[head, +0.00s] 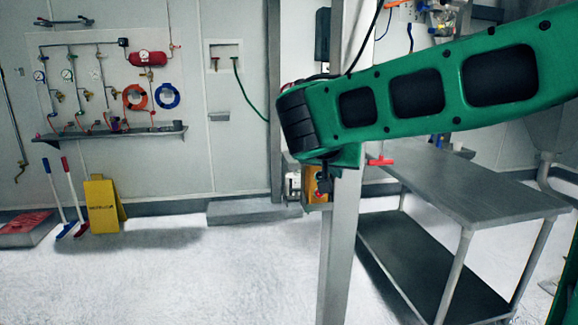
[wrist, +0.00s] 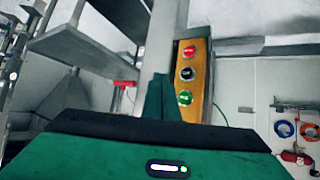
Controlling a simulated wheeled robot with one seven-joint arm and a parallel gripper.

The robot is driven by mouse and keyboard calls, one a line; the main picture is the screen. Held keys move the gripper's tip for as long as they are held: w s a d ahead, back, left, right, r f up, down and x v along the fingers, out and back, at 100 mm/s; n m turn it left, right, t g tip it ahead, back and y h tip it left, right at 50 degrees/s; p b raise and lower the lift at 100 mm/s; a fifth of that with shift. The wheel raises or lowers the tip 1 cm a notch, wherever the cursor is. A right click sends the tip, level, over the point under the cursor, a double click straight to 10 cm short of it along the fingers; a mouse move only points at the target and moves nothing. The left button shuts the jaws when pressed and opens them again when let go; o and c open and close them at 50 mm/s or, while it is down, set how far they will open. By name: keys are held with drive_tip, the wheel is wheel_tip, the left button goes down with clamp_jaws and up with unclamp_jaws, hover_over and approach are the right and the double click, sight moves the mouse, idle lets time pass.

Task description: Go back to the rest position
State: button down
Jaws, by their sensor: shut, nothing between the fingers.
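My green arm reaches in from the right in the head view and ends at the metal post (head: 341,255) in the middle. My gripper (head: 324,186) points down there, small and dark, beside a yellow control box (head: 310,190) on the post. In the wrist view the box (wrist: 198,95) shows a red, a black and a green button in a column. My gripper's green finger part (wrist: 160,98) stands upright just left of the green button. It is shut and holds nothing. I cannot tell whether its tip touches the box.
A two-level steel table (head: 475,190) stands right of the post, below my arm. A red handle (head: 380,161) is near its back corner. A yellow floor sign (head: 102,205) and brooms (head: 66,195) stand at the left wall. The white floor left of the post is clear.

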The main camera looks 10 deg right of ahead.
drive_tip(key=s+d+f+g+y, duration=0.1)
drive_tip(key=s+d+f+g, duration=0.2)
drive_tip(key=s+d+f, duration=0.35)
drive_tip(key=s+d+f+g, duration=0.3)
drive_tip(key=s+d, duration=0.7)
drive_tip(key=s+f+g+y, duration=0.1)
drive_tip(key=s+f, duration=0.3)
drive_tip(key=s, duration=0.6)
drive_tip(key=s+f+g+y, duration=0.2)
drive_tip(key=s+f+y, duration=0.1)
drive_tip(key=s, duration=0.7)
drive_tip(key=shift+a+f+y, duration=0.35)
drive_tip(key=shift+f+y, duration=0.05)
drive_tip(key=shift+f, duration=0.25)
